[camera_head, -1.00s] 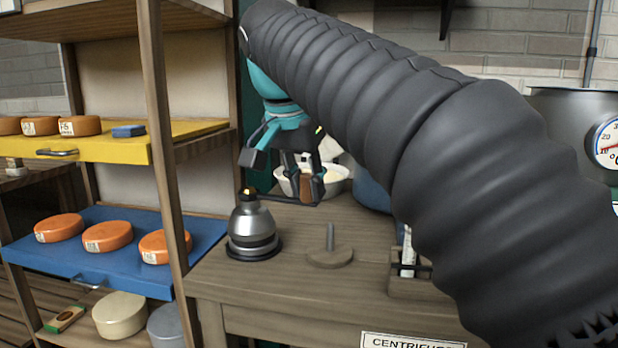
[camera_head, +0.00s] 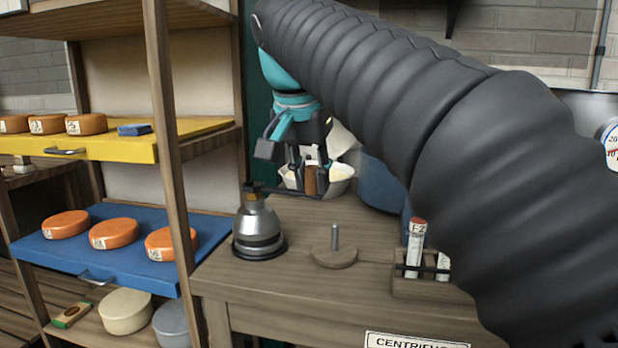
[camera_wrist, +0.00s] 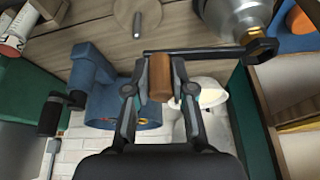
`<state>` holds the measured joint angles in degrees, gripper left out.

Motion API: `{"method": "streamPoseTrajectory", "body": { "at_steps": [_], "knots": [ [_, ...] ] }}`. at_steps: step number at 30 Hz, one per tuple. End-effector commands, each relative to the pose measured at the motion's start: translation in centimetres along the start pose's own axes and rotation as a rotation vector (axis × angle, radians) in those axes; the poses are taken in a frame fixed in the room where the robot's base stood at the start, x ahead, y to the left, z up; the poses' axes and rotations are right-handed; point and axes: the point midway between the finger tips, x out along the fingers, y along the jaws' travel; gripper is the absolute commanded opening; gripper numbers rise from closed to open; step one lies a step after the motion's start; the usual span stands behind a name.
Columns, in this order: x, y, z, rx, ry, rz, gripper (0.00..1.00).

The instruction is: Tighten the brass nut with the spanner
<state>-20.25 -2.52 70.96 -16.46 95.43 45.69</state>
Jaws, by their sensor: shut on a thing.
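My gripper (camera_head: 309,182) is shut on the brown wooden handle of the spanner (camera_wrist: 160,78); it also shows in the wrist view (camera_wrist: 159,88). The spanner's dark shaft runs left in the head view, and its dark head (camera_head: 250,187) is over the top of the steel bowl (camera_head: 257,226). The brass nut (camera_wrist: 250,36) is on the bowl's top, just beside the spanner head in the wrist view. In the head view the spanner head hides most of the nut. I cannot tell whether the spanner's opening fits around it.
A wooden disc with an upright pin (camera_head: 334,256) stands right of the bowl on the bench (camera_head: 290,281). A rack (camera_head: 408,288) with labelled tubes is at the bench's right. White bowls and a blue machine are behind. A shelf post (camera_head: 168,150) and cheese shelves stand left.

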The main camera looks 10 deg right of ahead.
Motion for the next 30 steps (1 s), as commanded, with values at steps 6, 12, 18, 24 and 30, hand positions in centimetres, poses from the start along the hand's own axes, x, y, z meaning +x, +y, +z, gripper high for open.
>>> {"method": "streamPoseTrajectory", "body": {
  "at_steps": [6, 12, 18, 24, 30],
  "knots": [
    [-0.8, 0.0, -0.4, 0.001, 0.0, 0.0, 0.0],
    [-1.3, -0.1, -0.6, 0.001, 0.001, -0.001, 0.0],
    [-2.0, -0.1, -0.9, 0.0, 0.001, -0.001, 0.0],
    [-2.6, -0.1, -1.1, 0.0, 0.001, 0.0, 0.0],
    [-3.2, -0.1, -1.4, 0.0, 0.001, -0.001, 0.0]
  ]
}}
